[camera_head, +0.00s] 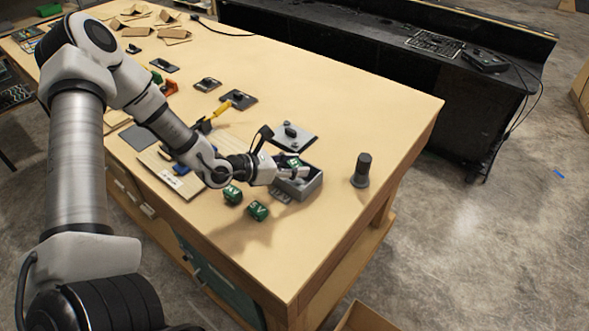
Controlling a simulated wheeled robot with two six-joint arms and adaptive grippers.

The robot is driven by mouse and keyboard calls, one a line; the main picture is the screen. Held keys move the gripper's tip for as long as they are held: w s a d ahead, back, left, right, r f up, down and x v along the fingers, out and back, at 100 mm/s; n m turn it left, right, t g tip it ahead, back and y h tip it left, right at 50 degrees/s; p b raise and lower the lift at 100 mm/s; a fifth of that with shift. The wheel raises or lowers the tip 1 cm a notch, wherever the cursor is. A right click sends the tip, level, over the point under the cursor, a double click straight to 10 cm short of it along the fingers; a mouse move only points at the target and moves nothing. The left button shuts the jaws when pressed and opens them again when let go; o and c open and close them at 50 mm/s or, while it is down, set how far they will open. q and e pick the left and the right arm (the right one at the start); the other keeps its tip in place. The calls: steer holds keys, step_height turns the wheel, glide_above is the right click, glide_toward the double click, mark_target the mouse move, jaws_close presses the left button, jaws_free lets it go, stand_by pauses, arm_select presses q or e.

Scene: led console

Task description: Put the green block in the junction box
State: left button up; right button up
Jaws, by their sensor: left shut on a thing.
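The grey open junction box (307,189) stands on the workbench near its front right part. My left gripper (299,168) reaches over the box from the left. It is shut on a small green block (294,162), which is partly hidden by the fingers. The block appears at or just above the box opening; I cannot tell whether it touches the inside. My right gripper is not in view.
A dark upright cylinder (361,170) stands right of the box. A grey plate with a dark knob (294,136) lies behind it. A yellow-handled tool (215,115) and a wooden board (171,182) are to the left.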

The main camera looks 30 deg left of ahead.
arm_select(q)
steer(key=shift+f, duration=0.8)
steer(key=shift+d, duration=0.1)
